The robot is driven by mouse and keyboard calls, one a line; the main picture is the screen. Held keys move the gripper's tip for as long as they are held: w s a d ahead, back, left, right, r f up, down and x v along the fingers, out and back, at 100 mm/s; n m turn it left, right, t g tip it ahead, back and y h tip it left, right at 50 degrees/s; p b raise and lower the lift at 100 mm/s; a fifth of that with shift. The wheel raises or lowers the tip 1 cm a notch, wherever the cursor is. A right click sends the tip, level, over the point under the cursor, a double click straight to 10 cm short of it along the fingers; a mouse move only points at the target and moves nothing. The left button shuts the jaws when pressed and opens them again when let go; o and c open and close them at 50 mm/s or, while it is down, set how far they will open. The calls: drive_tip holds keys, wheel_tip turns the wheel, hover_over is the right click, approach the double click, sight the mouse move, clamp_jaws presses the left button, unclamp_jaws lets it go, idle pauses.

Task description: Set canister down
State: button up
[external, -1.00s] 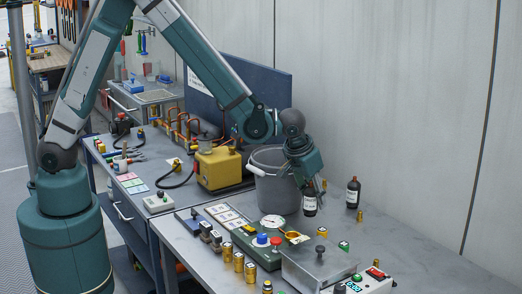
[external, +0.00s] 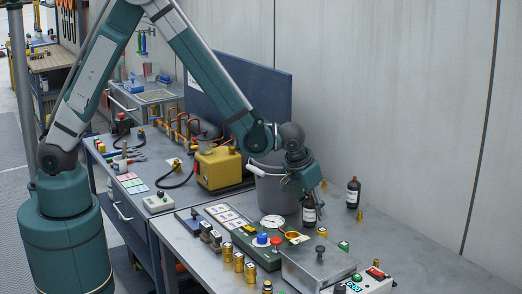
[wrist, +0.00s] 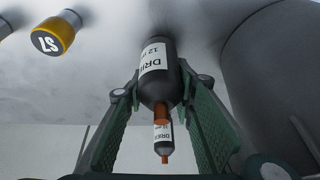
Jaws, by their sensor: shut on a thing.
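The canister (wrist: 157,82) is a dark cylinder with a white DRIER label and a copper tip. My gripper (wrist: 160,90) is shut on it, with a green-padded finger on each side. In the external view, my gripper (external: 309,197) is beside the grey bucket, and the held canister (external: 309,214) is upright below it, partly hidden. Its base is at or very near the bench top; I cannot tell if it touches. A second, similar canister (external: 353,192) stands on the bench to the right, and shows behind the held one in the wrist view (wrist: 163,138).
The grey bucket (external: 268,195) is close on the left of the gripper. A small brass piece (external: 360,216) stands on the right. A green control board (external: 257,250) and a metal box (external: 318,265) are in front. The bench (external: 415,255) is clear farther right.

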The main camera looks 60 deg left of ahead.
drive_tip(key=o, duration=1)
drive_tip(key=shift+r+p, duration=0.25)
drive_tip(key=shift+p, duration=0.05)
drive_tip(key=shift+v, duration=5.9)
drive_tip(key=c, duration=0.4)
